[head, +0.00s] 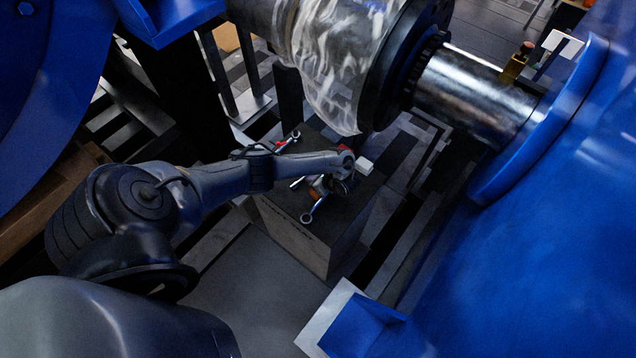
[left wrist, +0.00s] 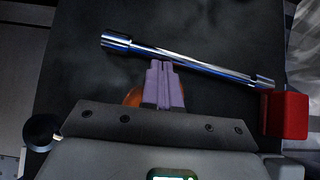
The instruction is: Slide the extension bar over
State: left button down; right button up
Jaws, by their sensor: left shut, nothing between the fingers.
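The extension bar (left wrist: 185,62) is a shiny chrome rod with a thicker socket end at the left. It lies aslant on a dark surface in the left wrist view. My left gripper (left wrist: 163,66) is shut and empty, its pale purple fingertips close to the near side of the bar's middle. I cannot tell whether they touch it. In the head view my left gripper (head: 338,188) hangs over the dark box top, and the wrist hides most of the bar. My right gripper is not in view.
The dark box (head: 303,245) also carries a wrench (head: 316,208), another tool (head: 288,140) at the back and a white block (head: 364,165). In the wrist view a red block (left wrist: 287,115) sits by the bar's right end. A plastic-wrapped shaft (head: 335,60) overhangs the box.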

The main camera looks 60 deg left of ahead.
pick_arm(q)
jog(key=s+a, duration=0.1)
jog(key=a, duration=0.2)
jog(key=s+a, duration=0.1)
jog(key=a, duration=0.2)
jog(key=s+a, duration=0.2)
jog(key=shift+s+a, duration=0.1)
jog(key=shift+a, duration=0.3)
